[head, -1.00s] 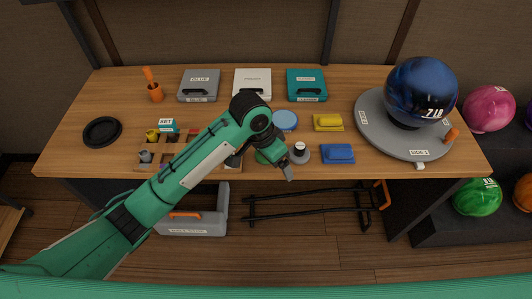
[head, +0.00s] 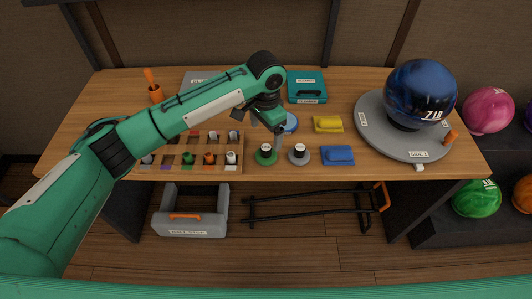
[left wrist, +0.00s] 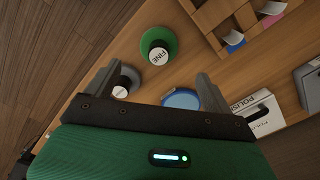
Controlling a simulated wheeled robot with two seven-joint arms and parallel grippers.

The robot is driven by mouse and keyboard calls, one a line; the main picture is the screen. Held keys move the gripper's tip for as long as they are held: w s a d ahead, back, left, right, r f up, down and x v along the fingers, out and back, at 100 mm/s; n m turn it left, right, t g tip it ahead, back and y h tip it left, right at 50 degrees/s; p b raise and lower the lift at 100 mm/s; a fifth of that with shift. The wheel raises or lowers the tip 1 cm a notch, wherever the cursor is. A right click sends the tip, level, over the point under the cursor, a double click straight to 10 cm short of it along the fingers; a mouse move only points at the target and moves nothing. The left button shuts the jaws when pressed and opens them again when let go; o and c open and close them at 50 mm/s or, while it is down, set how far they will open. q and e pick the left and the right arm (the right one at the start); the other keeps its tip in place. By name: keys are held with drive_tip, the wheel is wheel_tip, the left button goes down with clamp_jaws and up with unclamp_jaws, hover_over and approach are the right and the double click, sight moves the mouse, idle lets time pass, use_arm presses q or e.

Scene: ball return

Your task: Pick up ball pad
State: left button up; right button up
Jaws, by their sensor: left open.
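Two small round pads with dark knobs and white caps stand near the table's front edge: a green pad (head: 266,158) and a grey pad (head: 299,158). In the left wrist view, the green pad (left wrist: 168,36) has a cap reading "FINE", and the grey pad (left wrist: 131,72) is beside it. I cannot tell which one is the ball pad. A flat blue disc (head: 291,122) lies behind them, partly hidden by my left gripper (head: 277,137). That gripper is open and empty, pointing down above the green and grey pads; its fingers also show in the left wrist view (left wrist: 153,80). My right gripper is not in view.
A wooden compartment tray (head: 242,160) with small bottles is left of the pads. Yellow (head: 328,124) and blue (head: 338,155) blocks lie to the right. A large grey turntable (head: 378,130) holds a dark blue ball (head: 420,88). A teal case (head: 306,84) stands behind.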

sight(266, 147)
use_arm(q)
wheel_tip(266, 147, down, 4)
drive_tip(key=shift+r, duration=0.2)
wheel_tip(266, 147, down, 4)
drive_tip(key=shift+s+r+p, duration=0.1)
drive_tip(key=shift+r+p, duration=0.1)
drive_tip(key=shift+p, duration=0.2)
drive_tip(key=shift+f, duration=0.55)
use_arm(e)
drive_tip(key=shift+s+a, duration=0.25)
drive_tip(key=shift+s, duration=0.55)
